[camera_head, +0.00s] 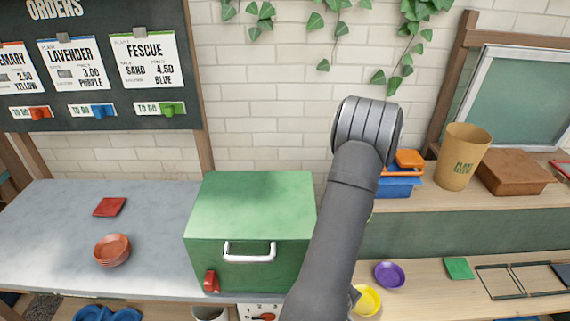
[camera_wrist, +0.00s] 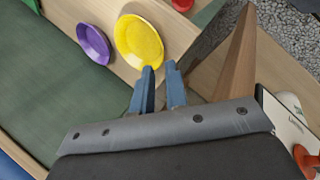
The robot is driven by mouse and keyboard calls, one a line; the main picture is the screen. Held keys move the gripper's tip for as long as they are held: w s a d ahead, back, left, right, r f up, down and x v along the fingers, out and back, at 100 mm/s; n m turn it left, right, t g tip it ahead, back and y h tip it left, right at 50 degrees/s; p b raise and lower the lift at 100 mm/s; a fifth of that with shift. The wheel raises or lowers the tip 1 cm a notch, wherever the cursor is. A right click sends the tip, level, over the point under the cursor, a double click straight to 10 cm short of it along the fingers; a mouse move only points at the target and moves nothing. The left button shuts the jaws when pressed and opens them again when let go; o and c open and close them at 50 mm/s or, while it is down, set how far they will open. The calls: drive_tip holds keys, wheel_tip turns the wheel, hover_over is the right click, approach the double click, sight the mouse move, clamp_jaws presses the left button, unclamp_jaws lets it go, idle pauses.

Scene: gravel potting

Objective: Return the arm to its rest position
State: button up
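My arm stands in the middle of the head view, in front of the green box and the shelf edge. My gripper is hidden there behind my arm. In the wrist view my gripper (camera_wrist: 160,70) shows two blue fingers with a narrow gap between them and nothing visible held. The fingertips appear just beside the near rim of a yellow saucer (camera_wrist: 138,38); I cannot tell whether they touch it. The yellow saucer (camera_head: 368,300) also shows at the lower middle of the head view, partly covered by my arm.
A green box (camera_head: 252,204) with a white handle stands left of my arm. A purple saucer (camera_head: 390,275) lies beside the yellow one. Blue and orange trays (camera_head: 398,188), a tan pot (camera_head: 463,157) and a brown tray (camera_head: 516,172) stand on the right shelf. Stacked terracotta saucers (camera_head: 112,249) sit left.

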sight(355, 310)
drive_tip(key=x, duration=0.8)
drive_tip(key=shift+f, duration=0.1)
wheel_tip(355, 310, up, 5)
drive_tip(key=shift+d+f, duration=0.1)
drive_tip(key=shift+f, duration=0.1)
drive_tip(key=s+d+r, duration=0.5)
drive_tip(key=s+r, duration=0.2)
drive_tip(key=s, duration=0.4)
drive_tip(key=shift+w+r, duration=0.15)
drive_tip(key=shift+r, duration=1.25)
drive_tip(key=shift+w+r, duration=0.15)
drive_tip(key=shift+r, duration=1.25)
